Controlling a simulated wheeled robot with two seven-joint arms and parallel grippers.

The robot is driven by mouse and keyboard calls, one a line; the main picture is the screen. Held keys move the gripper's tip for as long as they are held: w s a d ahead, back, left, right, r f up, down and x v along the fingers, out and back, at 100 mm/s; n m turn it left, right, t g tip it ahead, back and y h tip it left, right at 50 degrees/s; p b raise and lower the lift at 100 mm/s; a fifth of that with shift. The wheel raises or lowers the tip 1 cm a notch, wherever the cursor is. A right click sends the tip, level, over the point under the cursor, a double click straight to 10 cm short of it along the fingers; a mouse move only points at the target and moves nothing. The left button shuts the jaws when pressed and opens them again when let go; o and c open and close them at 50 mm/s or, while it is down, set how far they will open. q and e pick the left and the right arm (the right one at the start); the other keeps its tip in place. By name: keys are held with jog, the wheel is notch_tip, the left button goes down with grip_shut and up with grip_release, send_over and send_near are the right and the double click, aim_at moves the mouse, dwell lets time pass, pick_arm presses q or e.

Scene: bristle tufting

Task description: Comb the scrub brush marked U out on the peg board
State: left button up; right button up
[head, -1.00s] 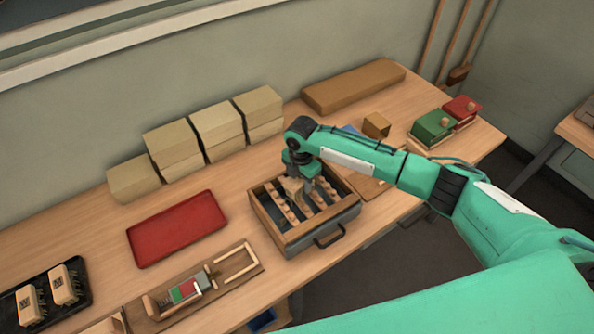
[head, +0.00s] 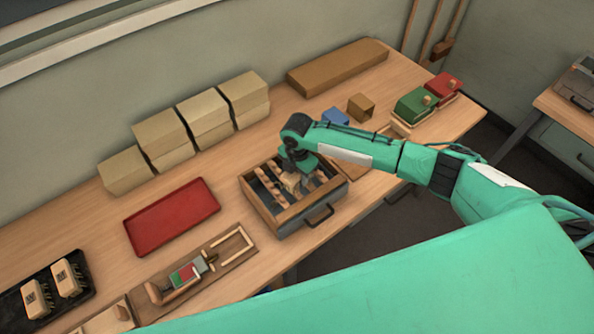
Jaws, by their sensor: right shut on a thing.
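My right gripper (head: 298,172) is down over an open wooden box (head: 271,222) with a dark inside and rows of pale wooden pieces. It is shut on a pale thing (head: 291,183), mostly hidden by the fingers; I cannot read a mark on it or tell whether it touches the rows. Two pale brushes, one of them (head: 67,278), stand on a black tray (head: 86,293) at far left; their dark marks are too small to read. I cannot tell for certain which thing is the peg board. My left gripper is out of view.
A red tray (head: 172,217) lies left of the box. In front of it is a wooden fixture (head: 233,246) with red and green parts. Cardboard boxes (head: 203,113) line the wall. A blue block (head: 335,117) and green (head: 415,104) and red (head: 443,86) boxes stand right.

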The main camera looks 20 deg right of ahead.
jog(key=shift+w+a+b, duration=1.3)
jog(key=shift+w+b, duration=0.6)
jog(key=shift+w, duration=1.6)
jog(key=s+p, duration=0.2)
jog(key=s+d+p, duration=0.1)
jog(key=p, duration=0.1)
jog(key=s+d+p, duration=0.1)
jog(key=s+p, duration=0.1)
jog(key=shift+s+r, duration=0.15)
jog(key=shift+s, duration=0.15)
jog(key=shift+s+d+p, duration=0.3)
jog(key=shift+s+p, duration=0.35)
jog(key=shift+s+d, duration=0.1)
jog(key=shift+s, duration=0.2)
jog(key=shift+w+a+b, duration=1.4)
jog(key=shift+w+b, duration=1.15)
jog(key=shift+w, duration=1.2)
jog(key=shift+r+p, duration=2.65)
jog(key=shift+r, duration=0.2)
